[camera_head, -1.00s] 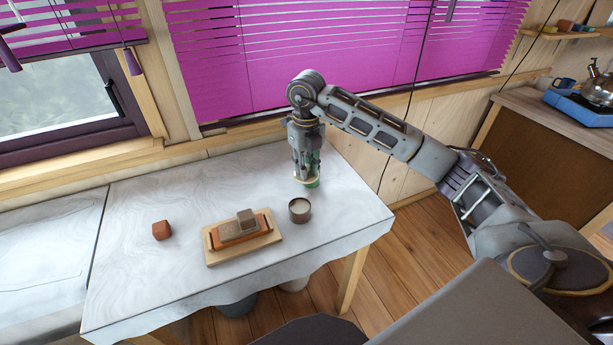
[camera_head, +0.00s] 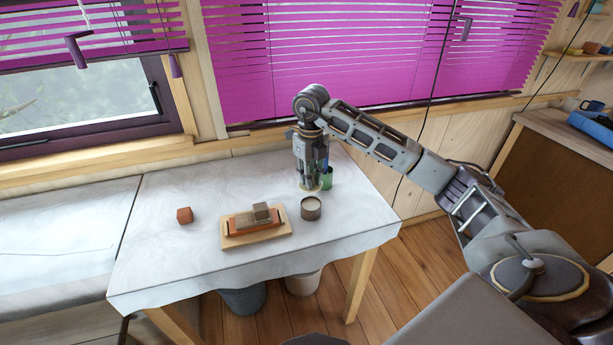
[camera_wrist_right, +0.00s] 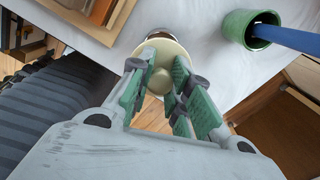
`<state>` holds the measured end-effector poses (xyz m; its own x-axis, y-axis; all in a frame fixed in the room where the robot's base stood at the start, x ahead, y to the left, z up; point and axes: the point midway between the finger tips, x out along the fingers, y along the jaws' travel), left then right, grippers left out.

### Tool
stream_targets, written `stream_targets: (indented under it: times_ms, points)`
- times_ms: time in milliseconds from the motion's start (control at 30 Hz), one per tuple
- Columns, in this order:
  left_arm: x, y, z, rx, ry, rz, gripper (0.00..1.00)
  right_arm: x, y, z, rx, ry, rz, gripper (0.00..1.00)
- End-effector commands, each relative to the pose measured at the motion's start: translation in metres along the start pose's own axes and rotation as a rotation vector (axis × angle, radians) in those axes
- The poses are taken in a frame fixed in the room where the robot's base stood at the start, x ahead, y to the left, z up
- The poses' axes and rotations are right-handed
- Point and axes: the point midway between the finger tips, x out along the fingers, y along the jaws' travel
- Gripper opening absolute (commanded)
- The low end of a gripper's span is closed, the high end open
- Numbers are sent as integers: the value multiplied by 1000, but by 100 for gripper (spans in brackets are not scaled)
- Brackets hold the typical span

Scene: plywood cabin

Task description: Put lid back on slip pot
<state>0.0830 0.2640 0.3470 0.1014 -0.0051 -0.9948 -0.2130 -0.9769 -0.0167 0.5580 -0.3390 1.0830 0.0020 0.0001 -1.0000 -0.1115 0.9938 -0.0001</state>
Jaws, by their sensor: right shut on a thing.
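The slip pot (camera_head: 311,212) is a small dark brown round pot, uncovered, with pale slip inside, on the white-topped table. My right gripper (camera_head: 311,182) is shut on the cream round lid (camera_head: 312,189), just behind the pot in the head view. In the right wrist view my right gripper (camera_wrist_right: 168,88) has its green-padded fingers around the middle of the lid (camera_wrist_right: 172,54). The pot's rim (camera_wrist_right: 160,34) shows partly past the lid there; the rest is hidden. The lid is apart from the pot. My left gripper is not in view.
A green cup (camera_head: 327,179) stands close right of my right gripper; in the wrist view a blue item (camera_wrist_right: 288,39) sticks out of it. A wooden board (camera_head: 270,237) with blocks lies left of the pot.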

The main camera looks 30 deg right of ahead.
Motion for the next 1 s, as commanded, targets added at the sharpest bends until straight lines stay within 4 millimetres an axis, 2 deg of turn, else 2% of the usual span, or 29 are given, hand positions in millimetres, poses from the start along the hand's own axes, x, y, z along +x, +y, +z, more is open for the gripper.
stream_targets:
  times_ms: [700,1000]
  points:
    - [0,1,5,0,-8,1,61,1,-2,-4,-47,1,0,6]
    - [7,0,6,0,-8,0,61,10,-2,-4,-47,1,0,6]
